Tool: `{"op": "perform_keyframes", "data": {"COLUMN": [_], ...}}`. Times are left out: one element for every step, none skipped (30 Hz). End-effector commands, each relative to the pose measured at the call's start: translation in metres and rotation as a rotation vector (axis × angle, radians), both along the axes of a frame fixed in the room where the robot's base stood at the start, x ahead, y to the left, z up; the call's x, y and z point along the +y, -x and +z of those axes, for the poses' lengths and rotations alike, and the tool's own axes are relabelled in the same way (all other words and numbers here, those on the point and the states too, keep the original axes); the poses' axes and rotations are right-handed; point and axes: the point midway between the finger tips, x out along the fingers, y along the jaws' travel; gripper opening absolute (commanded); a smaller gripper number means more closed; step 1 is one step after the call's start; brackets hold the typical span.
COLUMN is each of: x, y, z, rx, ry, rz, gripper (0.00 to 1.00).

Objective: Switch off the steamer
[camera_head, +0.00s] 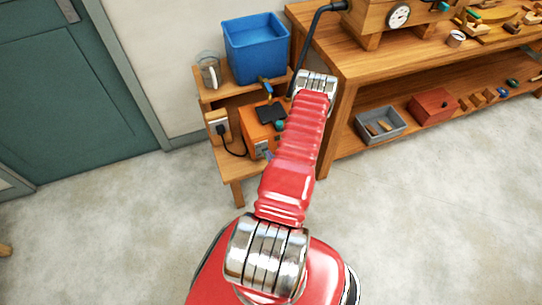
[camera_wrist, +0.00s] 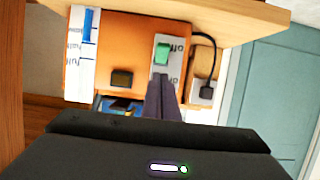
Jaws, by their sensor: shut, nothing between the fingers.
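The steamer is an orange box (camera_head: 252,132) on the low wooden stand, left of my arm in the head view. In the wrist view its front (camera_wrist: 135,40) fills the upper middle. I cannot tell which way the switch is set. My gripper (camera_wrist: 163,80) is shut and empty, its fingertips at the plate, just below the switch in the picture. Whether they touch is unclear. In the head view, only a bit of purple finger (camera_head: 268,154) shows beside the arm.
A black cord runs to a plug (camera_wrist: 204,90) beside the steamer. A blue tub (camera_head: 255,50) and a metal jug (camera_head: 209,70) stand above it. A black hose (camera_head: 306,40) rises to the workbench (camera_head: 350,72) at right.

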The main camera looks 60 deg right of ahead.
Motion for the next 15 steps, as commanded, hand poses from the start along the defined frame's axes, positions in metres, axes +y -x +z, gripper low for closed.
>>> {"op": "perform_keyframes", "data": {"x": [0.000, 0.000, 0.000, 0.000, 0.000, 0.000, 0.001, 0.001, 0.002, 0.002, 0.003, 0.004, 0.005, 0.006, 0.008], "y": [0.000, 0.000, 0.000, 0.000, 0.000, 0.000, 0.000, 0.001, 0.001, 0.001, 0.002, 0.003, 0.003, 0.004, 0.004], "z": [0.000, 0.000, 0.000, 0.000, 0.000, 0.001, 0.001, 0.002, 0.004, 0.006, 0.008, 0.011, 0.014, 0.017, 0.020], "rx": [0.000, 0.000, 0.000, 0.000, 0.000, 0.000, 0.000, 0.001, 0.000, 0.001, 0.001, 0.000, 0.000, 0.000, 0.000], "ry": [0.000, 0.000, 0.000, 0.000, 0.000, 0.000, 0.000, -0.001, -0.001, -0.001, -0.001, 0.000, 0.000, 0.000, 0.000], "rz": [0.000, 0.000, 0.000, 0.000, 0.000, 0.000, 0.000, 0.000, 0.001, 0.000, 0.000, 0.001, 0.001, 0.002, 0.002], "gripper": [0.00, 0.00, 0.00, 0.00, 0.00, 0.00, 0.00, 0.00, 0.00, 0.00, 0.00, 0.00, 0.00, 0.00, 0.00]}}
